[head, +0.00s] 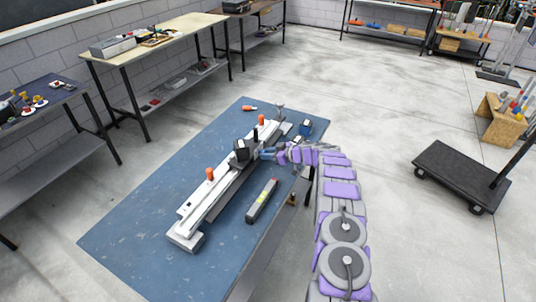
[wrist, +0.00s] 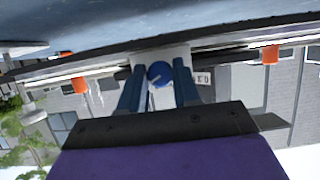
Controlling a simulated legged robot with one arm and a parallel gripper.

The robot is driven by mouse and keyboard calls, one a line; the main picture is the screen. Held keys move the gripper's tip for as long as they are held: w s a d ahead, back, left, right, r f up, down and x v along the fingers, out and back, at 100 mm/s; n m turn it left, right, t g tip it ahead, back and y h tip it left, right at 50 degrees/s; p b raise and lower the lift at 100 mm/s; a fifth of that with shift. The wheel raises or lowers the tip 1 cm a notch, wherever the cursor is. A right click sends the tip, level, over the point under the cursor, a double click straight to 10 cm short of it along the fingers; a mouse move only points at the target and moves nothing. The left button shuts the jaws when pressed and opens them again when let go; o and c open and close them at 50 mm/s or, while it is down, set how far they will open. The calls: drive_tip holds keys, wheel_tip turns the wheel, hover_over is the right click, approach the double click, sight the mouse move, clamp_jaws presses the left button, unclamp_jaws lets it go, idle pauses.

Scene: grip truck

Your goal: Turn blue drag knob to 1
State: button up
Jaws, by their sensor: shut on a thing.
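The blue drag knob (wrist: 160,74) shows in the wrist view as a round dial with a pale pointer mark. It sits between the two fingers of my gripper (wrist: 160,88), which is shut on it. A small white label with dark print (wrist: 203,78) is to the right of the knob; I cannot read it. In the head view my gripper (head: 265,154) reaches the side of a black unit (head: 242,150) on a long white rail device (head: 220,180). The knob itself is hidden there.
The device lies on a blue table (head: 130,240). Orange knobs (head: 210,174) stand on its rail. A grey level-like bar (head: 262,201) lies in front, and a dark blue object (head: 306,127) sits at the far right. A black cart (head: 462,175) stands on the floor at right.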

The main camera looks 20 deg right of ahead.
drive_tip(key=shift+w+r, duration=0.1)
drive_tip(key=shift+c, duration=0.4)
drive_tip(key=shift+r, duration=0.1)
drive_tip(key=n+t+h, duration=0.1)
drive_tip(key=n, duration=0.1)
drive_tip(key=n+t+h, duration=0.1)
drive_tip(key=n, duration=0.2)
drive_tip(key=n+t+h, duration=0.1)
drive_tip(key=n+t, duration=0.1)
drive_tip(key=shift+s+a+f, duration=0.2)
drive_tip(key=shift+a+f, duration=0.05)
drive_tip(key=shift+f, duration=0.1)
drive_tip(key=n+t, duration=0.1)
drive_tip(key=n, duration=0.2)
drive_tip(key=shift+a, duration=0.1)
drive_tip(key=shift+f+n+t, duration=0.1)
drive_tip(key=shift+n+t, duration=0.4)
drive_tip(key=shift+n, duration=0.3)
drive_tip(key=shift+s, duration=0.1)
